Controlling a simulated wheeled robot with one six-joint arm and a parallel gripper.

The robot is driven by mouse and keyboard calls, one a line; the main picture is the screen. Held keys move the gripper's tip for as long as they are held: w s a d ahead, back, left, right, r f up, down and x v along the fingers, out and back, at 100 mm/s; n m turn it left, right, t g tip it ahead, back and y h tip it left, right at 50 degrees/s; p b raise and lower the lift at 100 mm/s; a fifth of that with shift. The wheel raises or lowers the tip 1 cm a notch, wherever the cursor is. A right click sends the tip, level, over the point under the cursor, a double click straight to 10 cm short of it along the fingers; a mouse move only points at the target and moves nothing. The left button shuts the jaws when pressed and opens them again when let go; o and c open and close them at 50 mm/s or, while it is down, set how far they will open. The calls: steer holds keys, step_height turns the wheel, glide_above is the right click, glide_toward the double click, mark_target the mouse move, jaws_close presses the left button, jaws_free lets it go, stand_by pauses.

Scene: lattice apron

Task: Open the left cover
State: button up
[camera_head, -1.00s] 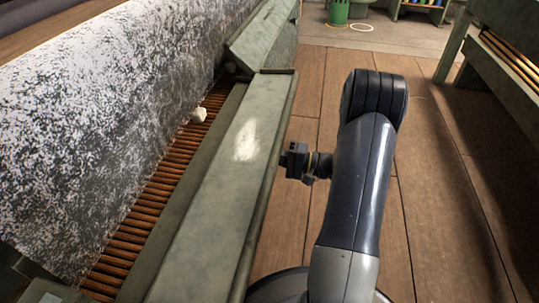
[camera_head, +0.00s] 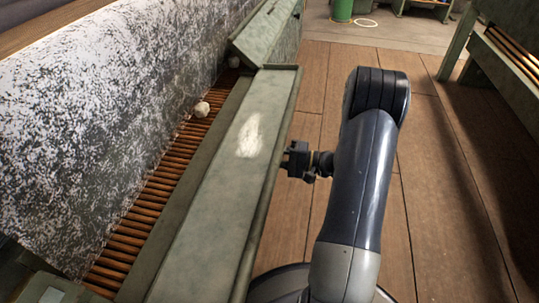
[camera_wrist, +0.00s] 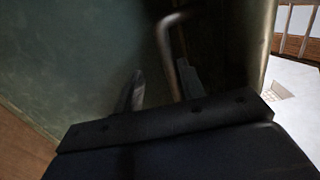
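A long green metal cover (camera_head: 213,190) runs along the machine's side in the head view, with a pale worn patch on top. Its outer face is hidden from the head camera. My gripper (camera_head: 290,160) is beside its outer edge, pointing at it. In the wrist view, a green panel (camera_wrist: 75,50) fills the upper left. A bent brownish bar handle (camera_wrist: 166,45) stands on it, and my gripper's two fingers (camera_wrist: 158,88) are apart on either side of the handle's lower end. The handle looks nearer the right finger; contact cannot be told.
A second green panel (camera_head: 268,32) sits tilted beyond the long one. Orange-brown slats (camera_head: 160,190) and a speckled roll (camera_head: 80,130) lie to the left, with a whitish lump (camera_head: 202,109) on the slats. Wooden floor (camera_head: 425,190) is free to the right.

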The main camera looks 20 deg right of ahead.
steer(key=p+v, duration=0.3)
steer(key=v, duration=0.7)
steer(key=shift+s+d, duration=0.25)
steer(key=b+x, duration=0.3)
steer(key=x, duration=0.7)
steer(key=shift+w+a+r, duration=0.15)
steer(key=shift+w+a, duration=0.05)
steer(key=shift+w, duration=0.05)
